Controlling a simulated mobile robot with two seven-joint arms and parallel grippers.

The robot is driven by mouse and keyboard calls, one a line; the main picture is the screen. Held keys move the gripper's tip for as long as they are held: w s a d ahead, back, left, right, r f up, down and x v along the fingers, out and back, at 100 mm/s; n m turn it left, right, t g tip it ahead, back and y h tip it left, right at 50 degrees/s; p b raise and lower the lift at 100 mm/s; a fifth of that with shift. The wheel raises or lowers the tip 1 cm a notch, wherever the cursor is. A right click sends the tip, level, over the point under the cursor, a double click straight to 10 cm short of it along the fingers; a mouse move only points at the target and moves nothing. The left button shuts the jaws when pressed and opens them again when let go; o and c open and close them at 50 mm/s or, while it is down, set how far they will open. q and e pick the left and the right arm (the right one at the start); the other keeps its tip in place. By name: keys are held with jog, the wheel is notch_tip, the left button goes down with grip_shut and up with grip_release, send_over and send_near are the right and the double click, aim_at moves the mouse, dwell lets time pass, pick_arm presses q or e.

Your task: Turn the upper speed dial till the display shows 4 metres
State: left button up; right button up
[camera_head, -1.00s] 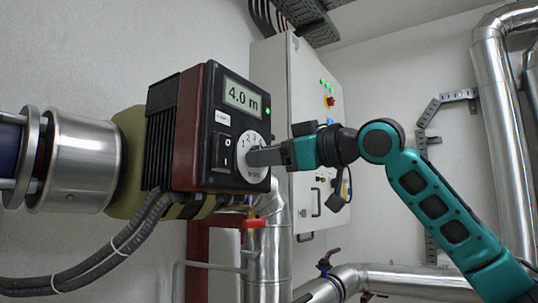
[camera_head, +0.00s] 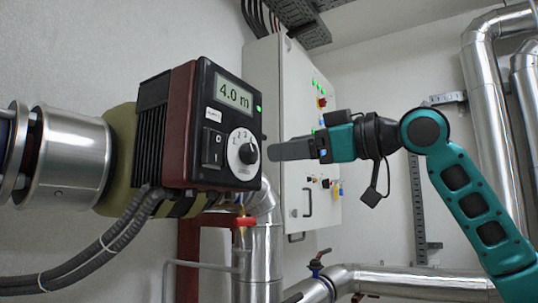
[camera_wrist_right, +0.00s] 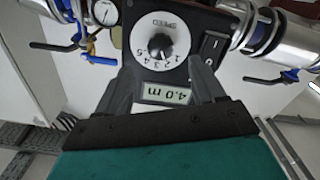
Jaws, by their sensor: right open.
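The speed dial is a black knob (camera_head: 248,153) on a white numbered disc on the front of the dark pump control box (camera_head: 207,165). The display (camera_head: 233,95) above it reads 4.0 m. A small green light glows beside the display. My right gripper (camera_head: 270,151) is to the right of the knob and apart from it. In the right wrist view the knob (camera_wrist_right: 160,46) shows upside down beyond the two open fingers (camera_wrist_right: 163,75), with nothing between them. The display (camera_wrist_right: 166,93) there also reads 4.0 m. My left gripper is not in view.
A black rocker switch (camera_head: 212,147) sits left of the dial. A grey cabinet (camera_head: 293,130) with lights and knobs stands behind. Grey cables (camera_head: 100,250) hang from the box.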

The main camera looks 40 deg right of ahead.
jog(key=v, duration=0.6)
dwell(0.5)
